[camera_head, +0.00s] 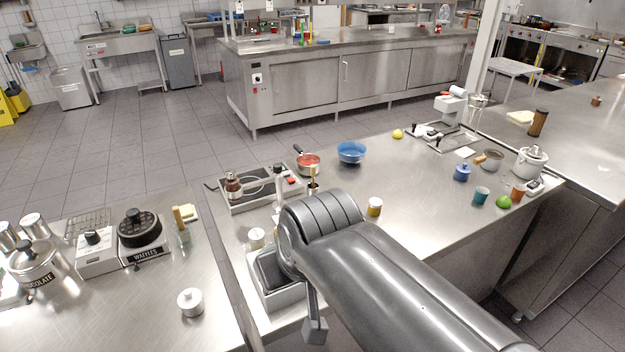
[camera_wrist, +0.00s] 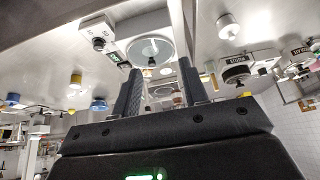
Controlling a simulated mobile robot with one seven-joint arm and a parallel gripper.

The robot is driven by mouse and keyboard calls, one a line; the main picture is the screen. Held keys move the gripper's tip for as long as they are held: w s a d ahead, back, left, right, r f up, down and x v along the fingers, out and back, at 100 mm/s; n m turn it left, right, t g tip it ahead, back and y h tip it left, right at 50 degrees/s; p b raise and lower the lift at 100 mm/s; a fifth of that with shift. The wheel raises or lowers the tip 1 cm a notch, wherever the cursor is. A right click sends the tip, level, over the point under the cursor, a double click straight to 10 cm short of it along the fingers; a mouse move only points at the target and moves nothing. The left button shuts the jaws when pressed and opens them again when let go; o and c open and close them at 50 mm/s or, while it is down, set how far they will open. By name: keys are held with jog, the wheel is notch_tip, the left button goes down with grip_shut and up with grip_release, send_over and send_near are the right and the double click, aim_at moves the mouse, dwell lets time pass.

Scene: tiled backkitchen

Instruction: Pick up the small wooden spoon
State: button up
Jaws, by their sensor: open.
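I cannot single out the small wooden spoon for certain. A wooden-handled piece (camera_head: 179,217) stands in a small glass beside the waffle iron in the head view. Another upright tan piece (camera_head: 313,181) stands near the hotplate, and a short wooden handle (camera_head: 480,159) shows by a small pot; all are too small to identify. My gripper (camera_wrist: 158,67) shows in the wrist view with its two dark fingers apart and nothing seen held between them. In the head view my arm hides the gripper and part of the counter.
A hotplate (camera_head: 258,189), red saucepan (camera_head: 308,163), blue bowl (camera_head: 351,152) and yellow jar (camera_head: 375,206) stand on the middle counter. A gap separates the counters. The counter's centre right is clear.

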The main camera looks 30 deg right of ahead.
jog(key=w+d+r, duration=0.3)
jog(key=w+r, duration=0.1)
jog(key=w, duration=0.5)
jog(key=g, duration=0.1)
send_near(314, 169)
jog(key=f, duration=0.2)
jog(key=x, duration=1)
jog(key=shift+w+f, duration=0.15)
jog(key=shift+w, duration=0.25)
grip_shut()
